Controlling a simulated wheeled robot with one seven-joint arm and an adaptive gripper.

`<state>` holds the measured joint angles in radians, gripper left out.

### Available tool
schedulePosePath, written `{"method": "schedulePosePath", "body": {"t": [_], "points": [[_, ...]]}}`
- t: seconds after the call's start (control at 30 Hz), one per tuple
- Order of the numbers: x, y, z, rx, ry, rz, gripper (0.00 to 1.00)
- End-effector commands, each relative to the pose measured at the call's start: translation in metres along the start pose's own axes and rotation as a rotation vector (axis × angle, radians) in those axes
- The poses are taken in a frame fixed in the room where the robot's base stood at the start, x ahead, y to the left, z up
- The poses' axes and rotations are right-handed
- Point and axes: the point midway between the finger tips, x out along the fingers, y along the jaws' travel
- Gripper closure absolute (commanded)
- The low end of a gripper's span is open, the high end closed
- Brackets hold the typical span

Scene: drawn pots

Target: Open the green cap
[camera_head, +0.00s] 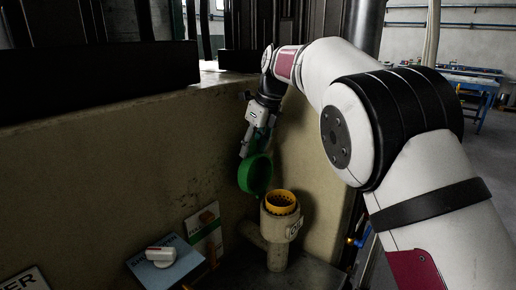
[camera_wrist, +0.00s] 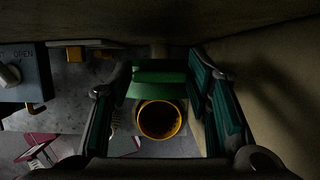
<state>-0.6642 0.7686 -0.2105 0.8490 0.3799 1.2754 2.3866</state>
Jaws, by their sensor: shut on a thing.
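The green cap (camera_head: 255,174) is tilted on edge, above and to the left of the yellow-rimmed opening (camera_head: 282,203) of a beige filler pipe (camera_head: 278,228). The opening is uncovered and its dark inside shows. My gripper (camera_head: 250,148) reaches down from above and is shut on the cap. In the wrist view, part of the cap (camera_wrist: 158,78) shows as a green band between the fingers, just above the yellow ring (camera_wrist: 160,119) in the picture. Whether a hinge joins cap and pipe cannot be told.
A beige wall (camera_head: 140,150) stands close behind the pipe and my gripper. To the left are a blue panel with a white knob (camera_head: 160,257) and a card with an orange-brown part (camera_head: 207,222). A blue workbench (camera_head: 478,87) stands far right.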

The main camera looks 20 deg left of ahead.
Motion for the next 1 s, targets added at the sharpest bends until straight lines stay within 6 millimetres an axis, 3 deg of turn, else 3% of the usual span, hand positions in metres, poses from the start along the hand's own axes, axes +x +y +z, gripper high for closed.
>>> {"method": "schedulePosePath", "body": {"t": [0.53,0.57,0.6,1.0], "points": [[0.0063,0.0006,0.0019,0.002,0.001,0.005,1.00],[0.0064,0.0006,0.0018,0.002,0.002,0.005,0.51],[0.0065,0.0007,0.0016,0.002,0.002,0.005,0.43],[0.0032,-0.0005,0.0005,0.002,0.005,0.003,0.43]]}}
